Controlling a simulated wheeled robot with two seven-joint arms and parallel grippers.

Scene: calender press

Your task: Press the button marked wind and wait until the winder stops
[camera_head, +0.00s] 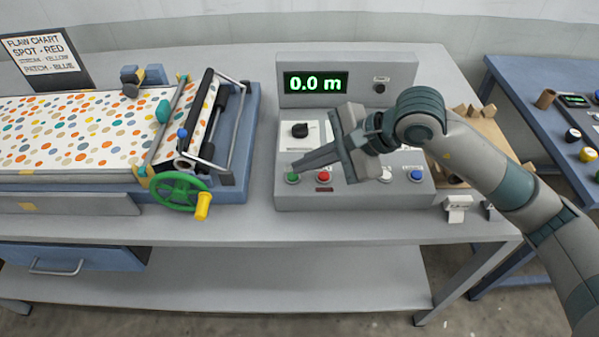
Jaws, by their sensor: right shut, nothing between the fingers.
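A grey control box (350,198) stands on the bench with a green button (292,178), a red button (323,176), a white button (385,175) and a blue button (416,175) along its front. The button labels are too small to read. A display (316,83) on its raised back reads 0.0 m in green. My right gripper (298,166) is shut and empty, its fingertips just above and behind the green button; I cannot tell whether they touch anything. The roller machine (208,110) with spotted cloth (70,130) is at left. My left gripper is not in view.
A green handwheel (180,192) with a yellow handle sticks out at the machine's front. A black knob (300,130) sits behind the buttons, close to my right gripper. A flaw chart (42,58) stands at back left. The bench front (330,232) is clear.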

